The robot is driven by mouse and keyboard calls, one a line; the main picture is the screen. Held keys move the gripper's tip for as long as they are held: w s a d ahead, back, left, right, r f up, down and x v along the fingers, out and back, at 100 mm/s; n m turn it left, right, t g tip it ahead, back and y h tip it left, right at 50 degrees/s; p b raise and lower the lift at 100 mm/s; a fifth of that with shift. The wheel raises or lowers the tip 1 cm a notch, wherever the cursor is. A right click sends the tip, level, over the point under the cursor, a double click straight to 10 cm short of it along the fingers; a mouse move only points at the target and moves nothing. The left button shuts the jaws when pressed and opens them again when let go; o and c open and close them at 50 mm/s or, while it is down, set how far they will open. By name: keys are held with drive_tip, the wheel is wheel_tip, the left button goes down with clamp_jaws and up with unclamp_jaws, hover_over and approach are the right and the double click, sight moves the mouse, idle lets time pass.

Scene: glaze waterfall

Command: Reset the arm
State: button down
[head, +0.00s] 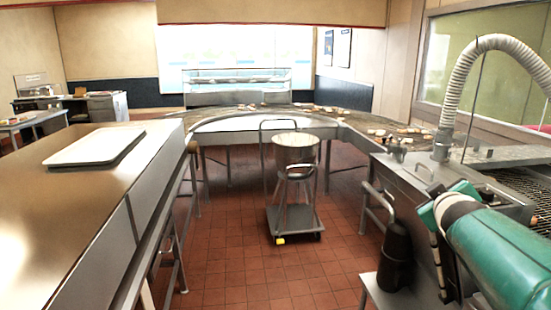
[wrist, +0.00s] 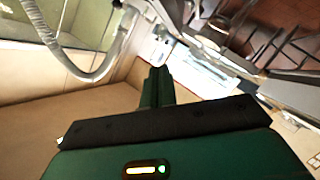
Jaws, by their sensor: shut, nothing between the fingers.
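My gripper (wrist: 158,76) shows in the wrist view, its dark green fingers together in the middle of the picture. Nothing shows between them. The wrist view is tilted, with a wall and a pale hose around the fingers. In the head view a green and white part of my arm fills the lower right corner, in front of the machine on that side. I cannot make out the fingertips there.
A metal trolley with a pot (head: 296,150) stands on the red tile floor. A steel counter (head: 60,215) with a white tray (head: 95,148) runs along the left. A curved conveyor (head: 240,122) lies behind. A ribbed hose (head: 452,95) rises at right.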

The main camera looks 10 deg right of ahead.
drive_tip(key=s+a+f+m+g+y, duration=0.1)
drive_tip(key=s+a+f+g+y, duration=0.1)
drive_tip(key=s+a+f, duration=0.3)
drive_tip(key=s+a+f+m+g+y, duration=0.1)
drive_tip(key=s+a+f, duration=0.4)
drive_tip(key=a, duration=0.8)
drive_tip(key=s+a+f+m+g+y, duration=0.1)
drive_tip(key=s+a+f+g+y, duration=0.2)
drive_tip(key=s+a, duration=0.6)
wheel_tip(320, 180, down, 2)
drive_tip(key=shift+s+a+g+y, duration=0.25)
drive_tip(key=shift+s+g+y, duration=0.15)
drive_tip(key=shift+s+g, duration=0.45)
